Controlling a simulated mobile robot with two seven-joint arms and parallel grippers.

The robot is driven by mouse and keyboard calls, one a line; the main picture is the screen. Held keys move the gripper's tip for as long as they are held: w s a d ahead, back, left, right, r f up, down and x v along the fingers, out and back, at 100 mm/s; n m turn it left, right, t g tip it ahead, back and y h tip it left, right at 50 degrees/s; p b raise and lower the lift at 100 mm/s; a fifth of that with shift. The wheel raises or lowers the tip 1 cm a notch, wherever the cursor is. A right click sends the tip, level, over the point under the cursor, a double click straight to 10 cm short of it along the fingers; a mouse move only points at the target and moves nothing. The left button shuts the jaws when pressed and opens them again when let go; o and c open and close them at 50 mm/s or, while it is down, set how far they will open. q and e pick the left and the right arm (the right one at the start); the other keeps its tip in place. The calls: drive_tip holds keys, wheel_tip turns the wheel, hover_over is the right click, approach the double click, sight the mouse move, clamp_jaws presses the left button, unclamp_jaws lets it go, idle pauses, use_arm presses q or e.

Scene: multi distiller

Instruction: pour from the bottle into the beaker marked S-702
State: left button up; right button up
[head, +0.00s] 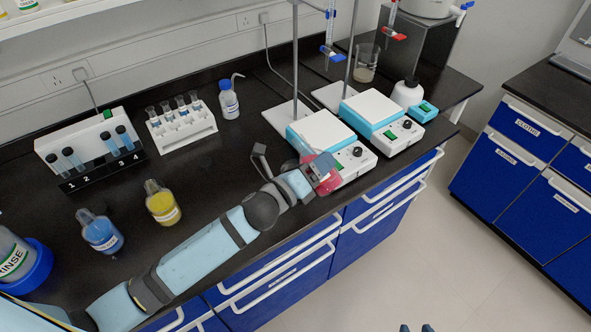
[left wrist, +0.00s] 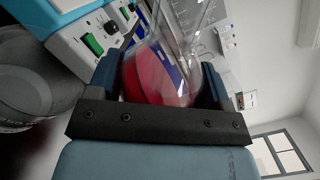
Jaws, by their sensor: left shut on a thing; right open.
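My left gripper (head: 312,172) is shut on a clear glass bottle with red liquid (head: 327,173), in front of the nearer hotplate. In the left wrist view the bottle (left wrist: 158,78) sits between the two fingers and looks tilted in the picture, with the red liquid low in it. A glass beaker (head: 366,63) with beige contents stands at the back, behind the farther hotplate. I cannot read S-702 on any vessel.
Two hotplates (head: 322,131) (head: 372,109) with stands fill the right of the bench. Blue (head: 101,233) and yellow (head: 162,203) bottles, tube racks (head: 181,124) (head: 90,150), a wash bottle (head: 229,100) and a RINSE container (head: 14,254) stand left.

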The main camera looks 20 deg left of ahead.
use_arm(q)
drive_tip(key=shift+f+n+b, duration=0.35)
drive_tip(key=shift+n+b, duration=0.05)
drive_tip(key=shift+b, duration=0.1)
idle(0.5)
drive_tip(key=shift+s+d+r+n, duration=0.1)
drive_tip(key=shift+d+r+n, duration=0.25)
drive_tip(key=shift+n, duration=0.55)
idle(1.6)
drive_tip(key=shift+f+n+b, duration=0.1)
drive_tip(key=shift+n+b, duration=0.6)
drive_tip(key=shift+n, duration=0.2)
idle(1.5)
drive_tip(key=shift+s+d+f+n+y, duration=0.15)
drive_tip(key=shift+n+y, duration=0.15)
drive_tip(key=shift+n, duration=0.4)
idle(1.4)
